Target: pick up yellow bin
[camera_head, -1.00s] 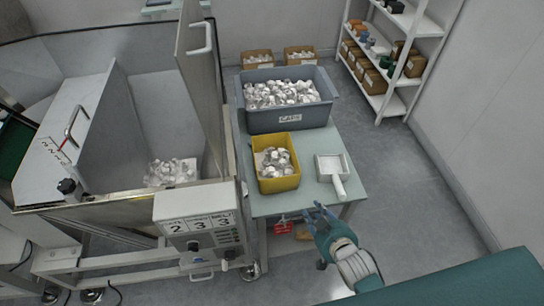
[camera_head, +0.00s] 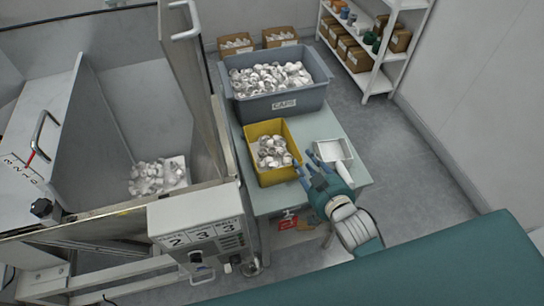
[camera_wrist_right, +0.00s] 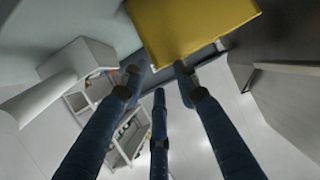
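The yellow bin (camera_head: 284,178), partly filled with white caps, stands on the table (camera_head: 262,205) in front of the large grey caps bin. My right gripper (camera_head: 306,166) is beside the bin's right front side, fingers spread and pointing toward it. In the right wrist view the yellow bin (camera_wrist_right: 195,30) fills the top middle. The blue fingers of the right gripper (camera_wrist_right: 160,75) are apart with nothing between them. Their tips are close to the bin; I cannot tell whether they touch it. My left gripper is not in view.
A white scoop (camera_head: 335,152) lies on the table just right of my right gripper. The grey bin (camera_head: 280,102) full of caps stands behind. A machine with a control box (camera_head: 196,232) borders the table on the left. Shelves (camera_head: 375,75) stand at the back right.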

